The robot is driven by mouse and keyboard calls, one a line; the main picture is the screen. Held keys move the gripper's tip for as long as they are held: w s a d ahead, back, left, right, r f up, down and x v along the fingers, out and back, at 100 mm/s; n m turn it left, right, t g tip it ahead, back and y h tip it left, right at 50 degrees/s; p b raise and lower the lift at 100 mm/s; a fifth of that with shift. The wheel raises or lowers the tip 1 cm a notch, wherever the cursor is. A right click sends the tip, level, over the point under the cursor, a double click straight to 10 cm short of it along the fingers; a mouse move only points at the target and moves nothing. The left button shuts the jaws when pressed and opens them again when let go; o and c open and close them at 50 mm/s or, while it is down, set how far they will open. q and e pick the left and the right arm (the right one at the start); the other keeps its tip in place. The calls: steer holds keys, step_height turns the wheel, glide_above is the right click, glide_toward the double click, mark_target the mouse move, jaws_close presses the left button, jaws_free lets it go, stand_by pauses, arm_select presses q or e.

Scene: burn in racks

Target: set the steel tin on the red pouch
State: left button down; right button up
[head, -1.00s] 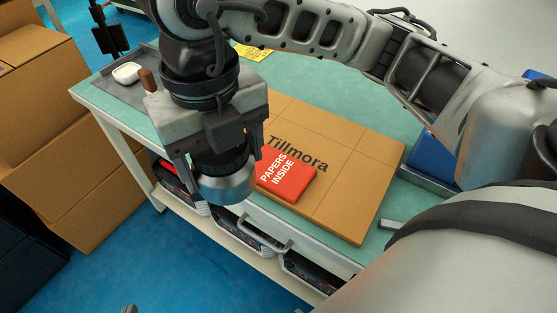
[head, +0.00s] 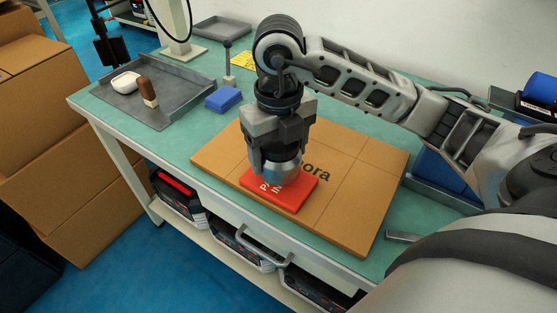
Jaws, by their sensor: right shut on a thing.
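The steel tin (head: 283,169) is a short silvery cylinder. My right gripper (head: 276,160) points down and is shut on it. The tin is over the left part of the red pouch (head: 299,191) and hides some of its white lettering. I cannot tell whether the tin's bottom touches the pouch. The red pouch lies flat on a brown cardboard box (head: 345,218) near its front edge. My left gripper is not in view.
The box lies on a green-topped bench (head: 205,142). A grey tray (head: 160,110) at the left holds a white dish (head: 125,81) and a brown-handled tool (head: 147,92). A blue block (head: 223,99) lies left of my right gripper. Blue bins stand at the right.

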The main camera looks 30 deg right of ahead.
steer(key=shift+f, duration=1)
steer(key=shift+f, duration=0.2)
steer(key=o, duration=1)
steer(key=shift+o, duration=0.2)
step_height(320, 180, up, 12)
steer(key=p, duration=0.2)
steer(key=shift+r+p, duration=0.2)
steer(key=shift+p, duration=0.1)
steer(key=shift+a+r, duration=0.1)
